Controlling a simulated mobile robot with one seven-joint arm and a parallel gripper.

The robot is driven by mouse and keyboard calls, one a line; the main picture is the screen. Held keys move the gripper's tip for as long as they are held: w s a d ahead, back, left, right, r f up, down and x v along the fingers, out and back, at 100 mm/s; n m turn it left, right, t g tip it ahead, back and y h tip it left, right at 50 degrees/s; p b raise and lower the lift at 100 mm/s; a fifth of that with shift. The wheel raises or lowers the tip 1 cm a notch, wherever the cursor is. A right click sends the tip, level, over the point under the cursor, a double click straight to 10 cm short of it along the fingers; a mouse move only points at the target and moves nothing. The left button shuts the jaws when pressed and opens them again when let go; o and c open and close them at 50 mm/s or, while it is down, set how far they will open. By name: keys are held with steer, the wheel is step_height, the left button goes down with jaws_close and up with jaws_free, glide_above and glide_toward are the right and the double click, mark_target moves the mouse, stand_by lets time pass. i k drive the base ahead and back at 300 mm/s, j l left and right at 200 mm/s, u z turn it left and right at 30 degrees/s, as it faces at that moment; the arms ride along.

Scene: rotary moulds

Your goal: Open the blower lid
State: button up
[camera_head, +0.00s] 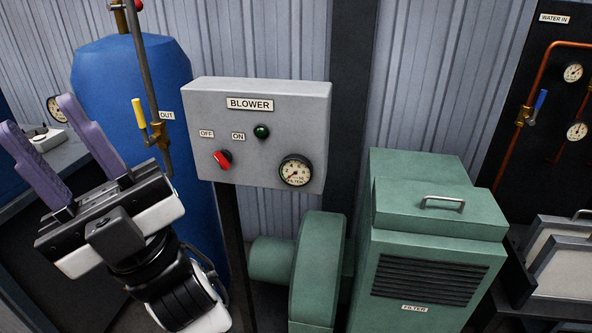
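The blower's green filter box (390,270) stands right of centre, with a dark louvred grille and a FILTER label on its front. Its green lid (400,205) sits on top and looks closed, with a metal bar handle (443,202) on its sloped front. The round green blower housing (318,270) joins it on the left. My gripper (42,118) is at the far left, well away from the lid. Its two purple fingers point up and stand wide apart, with nothing between them.
A grey BLOWER panel (262,135) with a red switch, green lamp and gauge stands on a post between my gripper and the filter box. A blue tank (105,80) with a yellow-handled valve is behind my gripper. Framed filter panels (565,265) stand at the right.

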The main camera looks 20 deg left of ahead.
mark_target(413, 206)
steer(key=i+z, duration=0.2)
steer(key=z, duration=0.15)
steer(key=i+z, duration=0.2)
steer(key=z, duration=0.15)
steer(key=i+j, duration=0.25)
steer(key=i, duration=0.2)
